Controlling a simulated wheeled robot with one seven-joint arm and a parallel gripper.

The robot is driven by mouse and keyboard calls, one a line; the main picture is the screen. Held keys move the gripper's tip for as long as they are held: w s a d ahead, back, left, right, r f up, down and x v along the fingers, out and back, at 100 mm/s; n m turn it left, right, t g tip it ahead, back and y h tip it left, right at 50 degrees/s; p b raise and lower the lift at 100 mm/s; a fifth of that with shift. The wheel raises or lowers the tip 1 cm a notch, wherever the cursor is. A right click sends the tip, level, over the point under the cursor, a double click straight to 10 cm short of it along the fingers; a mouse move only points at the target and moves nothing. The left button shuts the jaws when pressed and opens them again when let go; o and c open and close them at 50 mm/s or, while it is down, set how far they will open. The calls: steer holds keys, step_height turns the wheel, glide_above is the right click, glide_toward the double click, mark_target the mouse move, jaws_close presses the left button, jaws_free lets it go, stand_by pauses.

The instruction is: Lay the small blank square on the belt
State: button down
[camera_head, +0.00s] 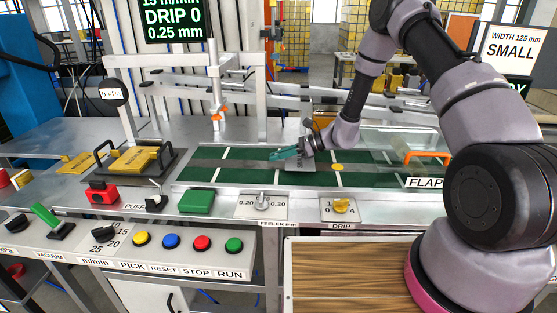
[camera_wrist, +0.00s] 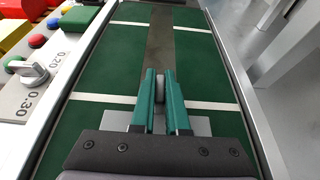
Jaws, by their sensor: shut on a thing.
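The small blank square (camera_head: 302,166) is a flat grey plate over the green belt (camera_head: 235,172), near its middle. In the wrist view the blank (camera_wrist: 199,126) shows on both sides of my fingers, level with the belt's sides. My gripper (camera_head: 286,154) is shut, its teal fingers closed on a small grey upright part at the blank's middle; the wrist view shows this between the fingertips (camera_wrist: 160,90). The blank's centre is hidden by the fingers. I cannot tell whether it touches the belt or hangs just above it.
The belt has white cross lines and a dark lengthwise strip. A yellow disc (camera_head: 337,167) lies right of my gripper. A clear cover with an orange handle (camera_head: 428,155) stands further right. A control panel (camera_head: 150,243) runs along the front, and a dark tray (camera_head: 130,165) with a yellow block stands left.

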steer(key=shift+f, duration=0.7)
steer(key=shift+f, duration=0.1)
steer(key=c, duration=0.9)
jaws_free()
